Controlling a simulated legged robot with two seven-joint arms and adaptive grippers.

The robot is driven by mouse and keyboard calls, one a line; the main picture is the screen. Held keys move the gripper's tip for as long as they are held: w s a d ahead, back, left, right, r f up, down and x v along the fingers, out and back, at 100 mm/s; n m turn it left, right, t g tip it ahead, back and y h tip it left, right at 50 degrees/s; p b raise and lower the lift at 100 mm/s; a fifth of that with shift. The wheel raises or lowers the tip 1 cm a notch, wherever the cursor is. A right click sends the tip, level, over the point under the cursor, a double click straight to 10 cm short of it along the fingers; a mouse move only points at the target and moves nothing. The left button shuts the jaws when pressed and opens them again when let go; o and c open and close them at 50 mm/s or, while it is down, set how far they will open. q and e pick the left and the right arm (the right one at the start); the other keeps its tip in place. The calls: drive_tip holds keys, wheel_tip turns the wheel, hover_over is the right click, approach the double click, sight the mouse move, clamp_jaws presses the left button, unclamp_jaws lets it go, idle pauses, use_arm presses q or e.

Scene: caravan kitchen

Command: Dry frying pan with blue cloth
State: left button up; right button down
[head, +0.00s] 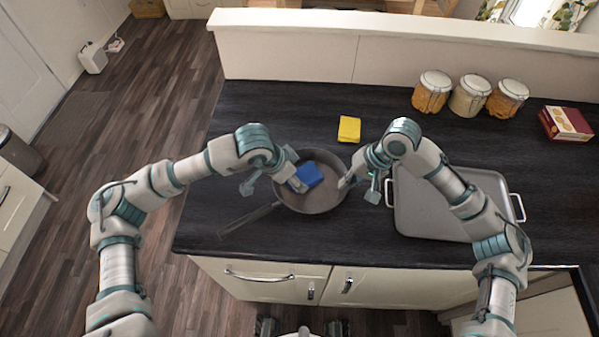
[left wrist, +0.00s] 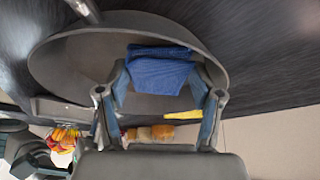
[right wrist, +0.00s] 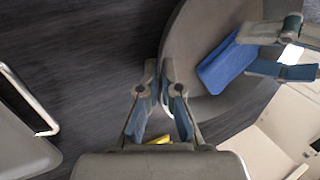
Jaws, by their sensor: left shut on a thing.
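The dark grey frying pan (head: 318,202) sits on the black counter, its handle pointing to the lower left in the head view. My left gripper (head: 297,184) is over the pan and shut on the folded blue cloth (head: 308,176). The cloth (left wrist: 160,70) shows between its fingers in the left wrist view, inside the pan; whether it touches the pan floor is hard to tell. My right gripper (head: 346,182) is at the pan's right rim. In the right wrist view its fingertips (right wrist: 160,72) are close together with the rim between them.
A grey tray with handles (head: 425,210) lies right of the pan. A yellow sponge (head: 349,129) lies behind the pan. Several jars (head: 470,96) and a red box (head: 566,123) stand at the back right. The counter left of the pan is clear.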

use_arm(q)
drive_tip(key=shift+s+a+f, duration=0.1)
drive_tip(key=shift+s+a, duration=0.25)
use_arm(e)
drive_tip(key=shift+f, duration=0.1)
use_arm(q)
drive_tip(key=shift+s+d, duration=0.15)
drive_tip(key=shift+s, duration=0.55)
drive_tip(key=shift+s+d, duration=0.1)
drive_tip(key=shift+s, duration=0.6)
drive_tip(key=shift+s+d, duration=0.25)
drive_tip(key=shift+d, duration=0.4)
drive_tip(key=shift+s+d, duration=0.2)
drive_tip(key=shift+d, duration=0.45)
drive_tip(key=shift+w+a, duration=0.15)
drive_tip(key=shift+w, duration=0.55)
drive_tip(key=shift+w+a, duration=0.1)
drive_tip(key=shift+w, duration=0.6)
drive_tip(key=shift+r, duration=4.35)
wheel_tip(320, 180, up, 6)
hover_over(294, 190)
drive_tip(key=w+d, duration=0.1)
drive_tip(key=d, duration=0.1)
drive_tip(key=shift+w+a, duration=0.2)
